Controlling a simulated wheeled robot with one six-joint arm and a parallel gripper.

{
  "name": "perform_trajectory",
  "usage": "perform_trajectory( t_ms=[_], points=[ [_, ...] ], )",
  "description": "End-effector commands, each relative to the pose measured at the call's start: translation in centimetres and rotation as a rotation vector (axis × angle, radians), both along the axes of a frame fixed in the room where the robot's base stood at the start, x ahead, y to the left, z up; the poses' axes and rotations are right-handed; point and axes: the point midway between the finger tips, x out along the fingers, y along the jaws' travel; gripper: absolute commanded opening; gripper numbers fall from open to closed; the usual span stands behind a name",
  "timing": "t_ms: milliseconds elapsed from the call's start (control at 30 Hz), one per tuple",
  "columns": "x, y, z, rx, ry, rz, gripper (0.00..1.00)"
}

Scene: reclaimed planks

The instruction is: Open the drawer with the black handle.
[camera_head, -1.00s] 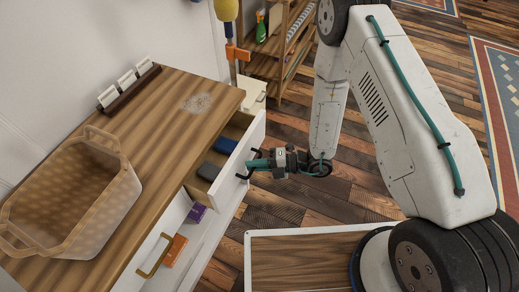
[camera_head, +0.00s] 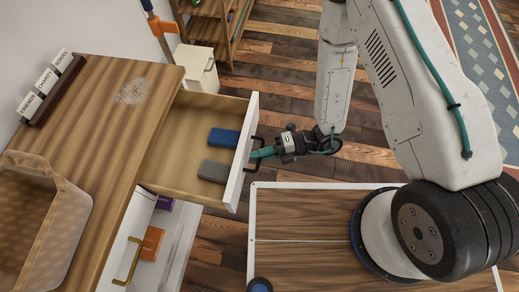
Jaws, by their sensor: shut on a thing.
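The drawer with the black handle is pulled well out of the wooden-topped cabinet (camera_head: 115,135). Its white front (camera_head: 239,155) stands clear of the cabinet, and its wooden inside shows. A blue block (camera_head: 223,138) and a grey block (camera_head: 224,173) lie in it. The black handle (camera_head: 250,169) is on the outer face of the front. My gripper (camera_head: 256,154) reaches in from the right and is shut on the handle; its fingertips are partly hard to make out against it.
A second, lower drawer or compartment with a gold handle (camera_head: 129,262) holds an orange block (camera_head: 152,242) and a purple block (camera_head: 165,203). A shelf (camera_head: 205,25) stands behind.

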Motion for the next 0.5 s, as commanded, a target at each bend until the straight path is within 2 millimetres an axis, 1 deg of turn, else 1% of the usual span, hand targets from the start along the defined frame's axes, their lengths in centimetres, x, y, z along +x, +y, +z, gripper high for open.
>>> perform_trajectory(
  t_ms=[33,267,300,333,367,500],
  points=[
    [0.39,0.04,0.06,0.003,-0.006,-0.007,0.0],
    [0.39,0.03,0.07,0.003,-0.005,-0.008,0.0],
    [0.38,0.02,0.08,0.003,-0.005,-0.008,0.22],
    [0.36,0.01,0.08,0.004,-0.005,-0.007,0.3],
    [0.33,0.01,0.07,0.002,-0.004,-0.007,0.32],
    [0.19,0.02,0.04,0.002,-0.002,-0.005,0.32]
  ],
)
